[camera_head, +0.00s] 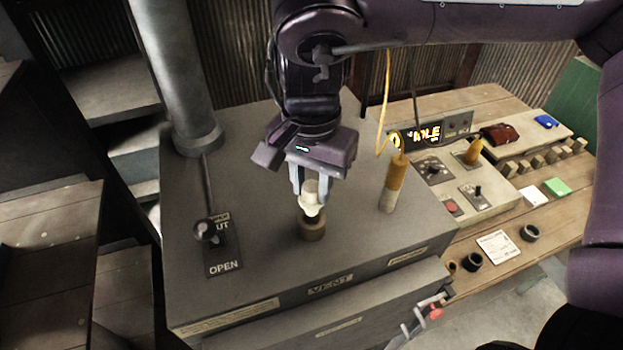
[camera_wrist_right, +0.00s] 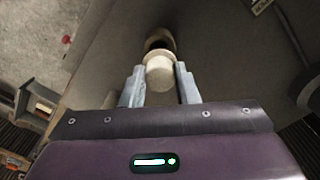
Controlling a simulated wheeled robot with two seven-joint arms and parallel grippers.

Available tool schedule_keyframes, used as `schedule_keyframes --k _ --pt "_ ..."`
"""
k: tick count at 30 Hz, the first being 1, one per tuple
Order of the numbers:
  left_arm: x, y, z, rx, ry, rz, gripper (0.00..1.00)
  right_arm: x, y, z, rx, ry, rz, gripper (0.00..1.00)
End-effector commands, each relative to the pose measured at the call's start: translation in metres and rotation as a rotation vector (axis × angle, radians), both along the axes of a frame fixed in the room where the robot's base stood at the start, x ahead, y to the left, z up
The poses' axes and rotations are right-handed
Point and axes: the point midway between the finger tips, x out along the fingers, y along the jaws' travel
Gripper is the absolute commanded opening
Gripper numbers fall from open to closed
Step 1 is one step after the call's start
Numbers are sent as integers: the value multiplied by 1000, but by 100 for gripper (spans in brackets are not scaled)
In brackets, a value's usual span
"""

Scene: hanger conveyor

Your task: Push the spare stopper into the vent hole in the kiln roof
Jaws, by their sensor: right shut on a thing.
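The pale cream stopper (camera_head: 312,191) is held upright, its narrow end down, between the fingers of my right gripper (camera_head: 309,184). The gripper is shut on its upper part. Just below is the vent hole's brown collar (camera_head: 312,229) on the grey kiln roof (camera_head: 260,245). The stopper's tip is at the collar's mouth; I cannot tell whether it touches. In the right wrist view the stopper (camera_wrist_right: 159,72) shows between the fingertips (camera_wrist_right: 159,84), with part of the collar's dark opening (camera_wrist_right: 159,44) visible beyond it. My left gripper is not in view.
A damper lever (camera_head: 206,229) stands left on the roof, beside a thick flue pipe (camera_head: 178,80). A tan and white rod (camera_head: 394,183) with a yellow cable stands to the right. A wooden bench (camera_head: 545,220) with a control panel (camera_head: 455,185) lies further right.

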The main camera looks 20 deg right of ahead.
Motion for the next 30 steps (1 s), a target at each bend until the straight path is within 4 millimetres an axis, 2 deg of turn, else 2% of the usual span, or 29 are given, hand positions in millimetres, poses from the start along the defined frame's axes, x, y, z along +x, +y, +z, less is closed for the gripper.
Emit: schedule_keyframes --k 30 --pt "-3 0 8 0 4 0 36 -1 0 0 0 0 0 4"
